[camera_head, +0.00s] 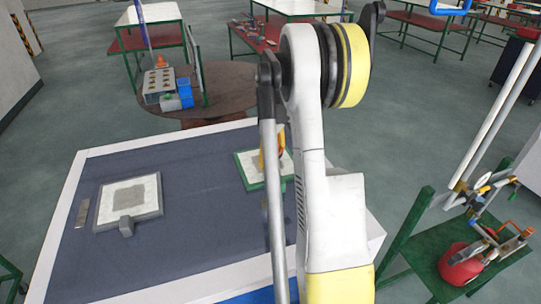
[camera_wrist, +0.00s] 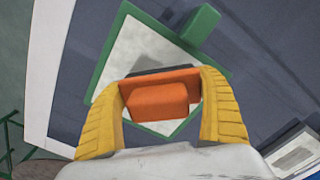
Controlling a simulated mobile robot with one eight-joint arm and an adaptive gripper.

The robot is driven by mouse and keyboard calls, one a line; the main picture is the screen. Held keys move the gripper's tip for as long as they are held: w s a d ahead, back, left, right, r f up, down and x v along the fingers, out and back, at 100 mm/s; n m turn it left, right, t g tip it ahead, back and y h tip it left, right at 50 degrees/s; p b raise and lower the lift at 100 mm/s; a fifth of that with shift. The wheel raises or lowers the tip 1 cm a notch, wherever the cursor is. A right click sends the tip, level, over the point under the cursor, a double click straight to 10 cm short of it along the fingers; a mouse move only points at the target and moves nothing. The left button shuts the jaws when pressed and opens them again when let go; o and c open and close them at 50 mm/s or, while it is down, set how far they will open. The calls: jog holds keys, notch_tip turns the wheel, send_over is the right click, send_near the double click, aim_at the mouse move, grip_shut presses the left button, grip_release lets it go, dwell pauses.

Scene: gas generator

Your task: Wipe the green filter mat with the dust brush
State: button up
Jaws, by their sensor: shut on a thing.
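The green filter mat (camera_head: 243,170) has a green frame, a green tab and a pale inner face. It lies at the right part of the blue-grey table top and is partly hidden behind my arm. In the wrist view the mat (camera_wrist: 145,48) lies below my gripper. My gripper (camera_wrist: 163,84) has yellow fingers, shut on the orange dust brush (camera_wrist: 160,98). The brush, with a dark strip along its far side, is over the mat's pale face. I cannot tell whether it touches the mat. The middle of the face is hidden by the brush.
A grey-framed mat (camera_head: 128,200) with a grey patch lies on the table's left, beside a small flat metal piece (camera_head: 82,212). A round brown table (camera_head: 228,92) with boxes stands behind. A green stand with a red device (camera_head: 466,264) is at right. The table's middle is clear.

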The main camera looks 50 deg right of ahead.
jog(key=shift+s+a+r, duration=0.1)
jog(key=shift+s+a, duration=0.4)
jog(key=shift+s, duration=0.3)
jog(key=shift+w+a+r, duration=0.1)
jog(key=shift+w+a, duration=0.35)
jog(key=shift+a, duration=0.1)
send_over(257, 155)
jog(key=d, duration=0.1)
jog(key=shift+s+r+b, duration=0.25)
jog(key=shift+s+b, duration=0.15)
jog(key=shift+s, duration=0.05)
jog(key=shift+w+a+r, duration=0.15)
jog(key=shift+w+a, duration=0.2)
jog(key=shift+a, duration=0.2)
jog(key=shift+s+a+b, duration=0.3)
jog(key=shift+s+a, duration=0.15)
jog(key=shift+s, duration=0.35)
jog(key=shift+s+a+b, duration=0.25)
jog(key=shift+s+a, duration=0.2)
jog(key=shift+s, duration=0.35)
jog(key=shift+s, duration=0.1)
